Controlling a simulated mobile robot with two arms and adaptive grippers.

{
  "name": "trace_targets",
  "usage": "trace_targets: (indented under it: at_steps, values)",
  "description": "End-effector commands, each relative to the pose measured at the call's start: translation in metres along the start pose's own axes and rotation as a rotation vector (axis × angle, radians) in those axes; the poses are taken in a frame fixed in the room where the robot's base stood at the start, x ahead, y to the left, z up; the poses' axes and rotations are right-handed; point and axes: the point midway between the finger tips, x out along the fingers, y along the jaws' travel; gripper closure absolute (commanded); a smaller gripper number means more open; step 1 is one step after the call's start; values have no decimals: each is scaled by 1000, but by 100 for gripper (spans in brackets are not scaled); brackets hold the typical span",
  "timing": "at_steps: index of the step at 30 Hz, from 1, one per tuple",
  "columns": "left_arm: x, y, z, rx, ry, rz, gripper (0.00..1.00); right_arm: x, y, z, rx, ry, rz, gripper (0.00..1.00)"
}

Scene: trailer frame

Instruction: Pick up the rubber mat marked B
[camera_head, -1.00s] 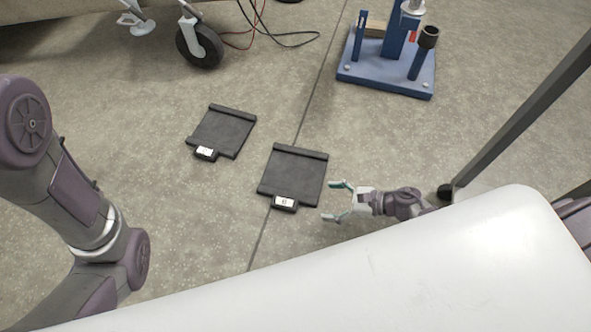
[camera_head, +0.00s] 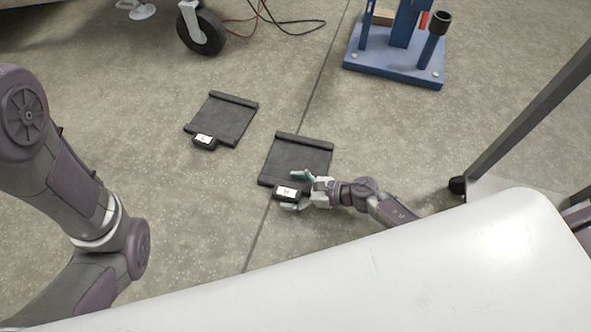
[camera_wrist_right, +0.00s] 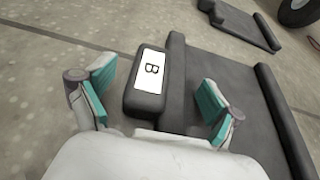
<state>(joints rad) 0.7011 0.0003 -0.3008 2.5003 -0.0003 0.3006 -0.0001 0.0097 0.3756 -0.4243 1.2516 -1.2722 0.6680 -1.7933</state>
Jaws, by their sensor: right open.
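The rubber mat marked B (camera_head: 297,155) is a flat black mat on the concrete floor, with a raised bar along its far edge. Its near tab (camera_head: 287,192) carries a white label; in the right wrist view the tab (camera_wrist_right: 144,99) reads B. My right gripper (camera_head: 297,191) is open at the tab, one finger on each side. In the right wrist view the open fingers (camera_wrist_right: 157,92) straddle the tab with gaps; contact is not visible. My left arm shows at the left, but its gripper is out of view.
A second black mat (camera_head: 222,120) with a labelled tab lies to the left. A blue stand (camera_head: 393,58) is at the back right. A caster wheel (camera_head: 201,33) and cables are at the back left. A white surface (camera_head: 400,265) fills the foreground.

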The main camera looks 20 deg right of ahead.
Motion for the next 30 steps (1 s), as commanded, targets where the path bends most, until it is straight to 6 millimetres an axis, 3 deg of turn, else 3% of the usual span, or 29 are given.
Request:
trace_targets:
  at_steps: [5, 21, 30]
  values:
    - [1, 0, 0, 0, 0, 0, 100, 0, 0, 0, 0, 1, 0, 8]
    - [1, 0, 0, 0, -1, 0, 100, 0, 0, 2, -2, -2, -1, 95]
    - [4, -1, 2, 0, -2, 0, 100, -2, 0, 5, -2, -2, 0, 95]
